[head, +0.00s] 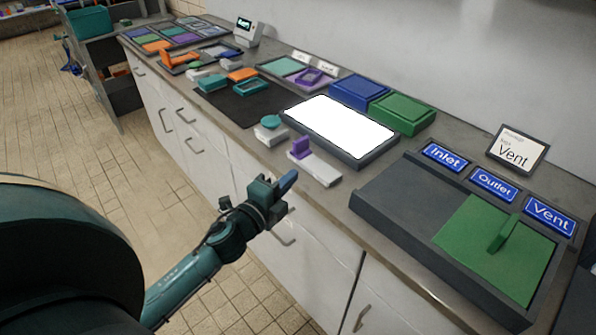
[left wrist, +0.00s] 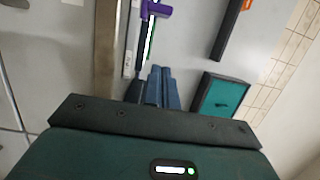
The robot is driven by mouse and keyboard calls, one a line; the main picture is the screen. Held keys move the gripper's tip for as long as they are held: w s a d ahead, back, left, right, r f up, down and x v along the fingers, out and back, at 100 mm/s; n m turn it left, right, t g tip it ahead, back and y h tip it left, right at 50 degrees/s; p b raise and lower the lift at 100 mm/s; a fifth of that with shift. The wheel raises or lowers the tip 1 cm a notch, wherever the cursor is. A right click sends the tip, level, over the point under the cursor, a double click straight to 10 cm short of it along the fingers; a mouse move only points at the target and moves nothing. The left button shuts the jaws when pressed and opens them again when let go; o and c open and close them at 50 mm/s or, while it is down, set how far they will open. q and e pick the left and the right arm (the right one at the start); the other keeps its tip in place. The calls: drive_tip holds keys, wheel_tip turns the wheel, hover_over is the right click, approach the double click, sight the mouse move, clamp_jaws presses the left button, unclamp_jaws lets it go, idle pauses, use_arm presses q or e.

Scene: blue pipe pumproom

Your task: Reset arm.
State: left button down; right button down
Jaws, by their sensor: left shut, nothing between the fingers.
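My left gripper (head: 284,184) shows in the head view in front of the counter edge, with its blue fingers together and nothing between them. In the left wrist view its blue fingers (left wrist: 159,88) are closed side by side. The teal left arm (head: 185,280) reaches in from the lower left. Beyond the fingertips, on the counter, is a white block with a purple handle (head: 301,148); the gripper appears apart from it. My right gripper is not in view.
A grey counter (head: 365,178) holds a bright white panel (head: 340,126), blue (head: 358,90) and green (head: 402,112) boxes, and a dark tray (head: 400,205) with a green plate (head: 480,262). Inlet, Outlet and Vent labels (head: 493,184) stand behind it. Tiled floor (head: 60,130) is open at left.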

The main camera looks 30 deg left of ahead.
use_arm(q)
drive_tip(key=shift+s, duration=0.3)
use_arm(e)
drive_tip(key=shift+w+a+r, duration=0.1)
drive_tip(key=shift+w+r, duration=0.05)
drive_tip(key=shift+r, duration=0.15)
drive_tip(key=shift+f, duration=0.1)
use_arm(q)
drive_tip(key=s+d+f+n+g+p, duration=0.1)
drive_tip(key=s+d+f+n+g, duration=0.2)
drive_tip(key=s+d+f+n, duration=0.3)
drive_tip(key=s+d+f+n+g+h+p, duration=0.1)
drive_tip(key=s+d+f+n+g, duration=0.3)
drive_tip(key=s+n, duration=0.6)
drive_tip(key=s+d+f, duration=0.1)
drive_tip(key=d+f, duration=0.1)
drive_tip(key=d, duration=0.1)
drive_tip(key=shift+s+f+h, duration=0.3)
drive_tip(key=shift+s+f, duration=0.05)
drive_tip(key=shift+s, duration=0.05)
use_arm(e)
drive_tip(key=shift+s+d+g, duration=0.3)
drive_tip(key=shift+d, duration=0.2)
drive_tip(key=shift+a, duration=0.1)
